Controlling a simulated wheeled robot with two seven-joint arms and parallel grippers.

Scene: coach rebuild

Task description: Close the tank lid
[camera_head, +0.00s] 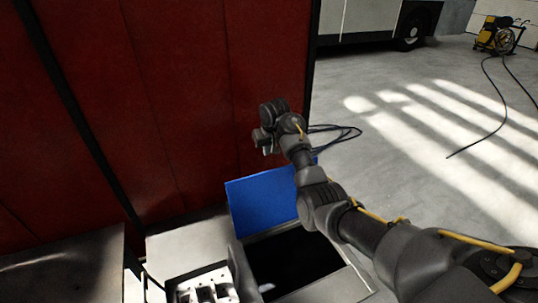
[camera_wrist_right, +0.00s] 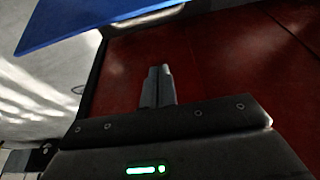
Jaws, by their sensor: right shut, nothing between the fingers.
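The tank lid is a flat blue panel (camera_head: 262,205) standing raised at the far side of the tank's dark square opening (camera_head: 285,262). My right arm crosses in front of the lid's right part and hides it. My right gripper (camera_head: 260,140) appears above the lid's top edge, in front of the red panels. In the right wrist view its fingers (camera_wrist_right: 158,84) are shut together and empty. The blue lid (camera_wrist_right: 95,22) shows at the upper left there, apart from the fingertips. My left gripper is not in view.
Red wall panels (camera_head: 180,90) stand close behind the tank. A pale metal fitting with slots (camera_head: 205,287) sits left of the opening. Dark cables (camera_head: 340,134) lie on the floor beyond my arm. Open concrete floor (camera_head: 400,165) spreads to the right.

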